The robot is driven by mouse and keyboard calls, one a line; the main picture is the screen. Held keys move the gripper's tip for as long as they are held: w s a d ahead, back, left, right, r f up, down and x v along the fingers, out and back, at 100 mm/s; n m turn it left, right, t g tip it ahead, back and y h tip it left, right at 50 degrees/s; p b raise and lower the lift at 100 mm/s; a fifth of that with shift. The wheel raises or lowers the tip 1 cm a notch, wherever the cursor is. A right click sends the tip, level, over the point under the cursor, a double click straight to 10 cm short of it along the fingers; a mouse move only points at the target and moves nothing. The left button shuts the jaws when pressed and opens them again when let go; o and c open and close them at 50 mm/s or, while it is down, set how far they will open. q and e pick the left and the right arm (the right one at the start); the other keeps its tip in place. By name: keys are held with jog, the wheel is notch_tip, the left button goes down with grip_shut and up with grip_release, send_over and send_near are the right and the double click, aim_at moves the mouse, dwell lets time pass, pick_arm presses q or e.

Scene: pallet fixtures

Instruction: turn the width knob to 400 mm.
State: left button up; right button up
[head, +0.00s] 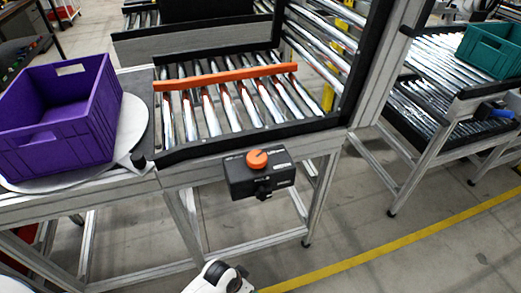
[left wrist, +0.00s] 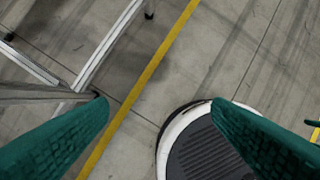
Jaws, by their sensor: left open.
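The orange round knob (head: 257,159) sits on top of a black control box (head: 243,184) fixed to the front rail of the roller conveyor. Small pale markings show on the box, too small to read, so the knob's setting cannot be told. An orange bar (head: 225,78) lies across the conveyor rollers. My right gripper is not in view.
A purple crate (head: 73,122) stands on a round grey plate (head: 133,122) at the left. Metal frame legs (head: 187,222) stand below the conveyor. A teal crate (head: 494,48) sits on another conveyor at the right.

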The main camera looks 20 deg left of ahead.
pick_arm(q)
jog(key=w+d+r+m+h, duration=0.1)
jog(key=w+d+r+m, duration=0.25)
jog(key=r, duration=0.35)
jog(key=w+d+r+m+g+h+p, duration=0.1)
jog(key=w+d+r+m, duration=0.25)
jog(key=r, duration=0.45)
jog(key=w+d+r+m, duration=0.3)
jog(key=w+d+r, duration=0.1)
jog(key=r, duration=0.3)
notch_tip(320, 180, up, 21)
jog(key=m+g+y, duration=0.2)
jog(key=m+y, duration=0.2)
jog(key=m, duration=0.2)
send_over(257, 157)
notch_tip(257, 157, down, 12)
jog(key=shift+p, duration=1.1)
